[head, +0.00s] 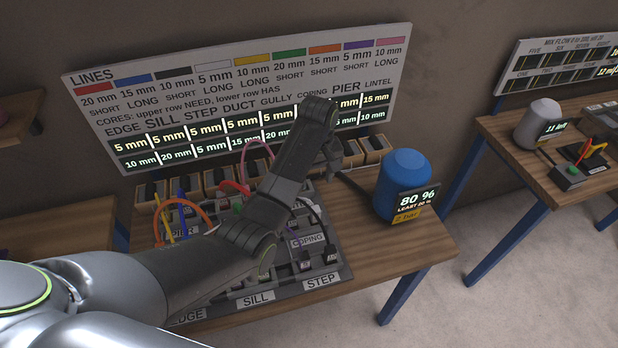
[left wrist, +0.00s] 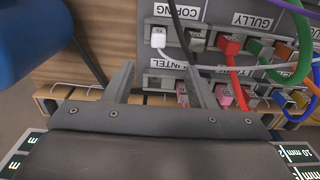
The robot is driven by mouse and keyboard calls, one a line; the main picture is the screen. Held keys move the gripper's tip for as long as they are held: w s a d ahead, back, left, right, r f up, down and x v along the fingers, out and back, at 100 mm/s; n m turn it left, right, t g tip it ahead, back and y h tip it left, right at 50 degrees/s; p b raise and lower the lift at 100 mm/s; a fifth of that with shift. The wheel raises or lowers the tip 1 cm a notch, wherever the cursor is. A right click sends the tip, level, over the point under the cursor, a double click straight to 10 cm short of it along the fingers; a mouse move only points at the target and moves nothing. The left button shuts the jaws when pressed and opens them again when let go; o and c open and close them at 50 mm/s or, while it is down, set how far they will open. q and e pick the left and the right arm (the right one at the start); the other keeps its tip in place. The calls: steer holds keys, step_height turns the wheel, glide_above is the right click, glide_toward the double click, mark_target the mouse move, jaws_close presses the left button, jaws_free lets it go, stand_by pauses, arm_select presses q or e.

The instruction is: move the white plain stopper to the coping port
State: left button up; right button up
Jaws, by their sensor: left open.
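A white plug (left wrist: 158,38) with a thin white cable (left wrist: 205,67) sits in the port panel beside the COPING label (left wrist: 175,12) in the left wrist view. I cannot tell whether it is the plain stopper. The COPING label (head: 308,240) shows on the panel in the head view, at its right side. A grey socket (left wrist: 197,40) is to the right of the white plug. My left gripper (left wrist: 160,78) is open and empty, its fingers pointing at the panel near the LINTEL label (left wrist: 165,62). In the head view my left gripper (head: 328,160) hangs above the panel's back right; my arm hides much of the panel.
Coloured cables loop over the panel. A row of wooden holders (head: 372,146) stands behind it. A blue tank (head: 403,175) with a display (head: 415,199) is to the right. A lettered board (head: 240,90) is on the wall. The table's right front (head: 400,255) is clear.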

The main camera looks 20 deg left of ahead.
arm_select(q)
step_height(320, 180, up, 2)
steer(key=shift+w+r, duration=0.1)
steer(key=shift+w, duration=0.05)
arm_select(e)
steer(key=shift+w, duration=0.25)
steer(key=shift+a, duration=0.1)
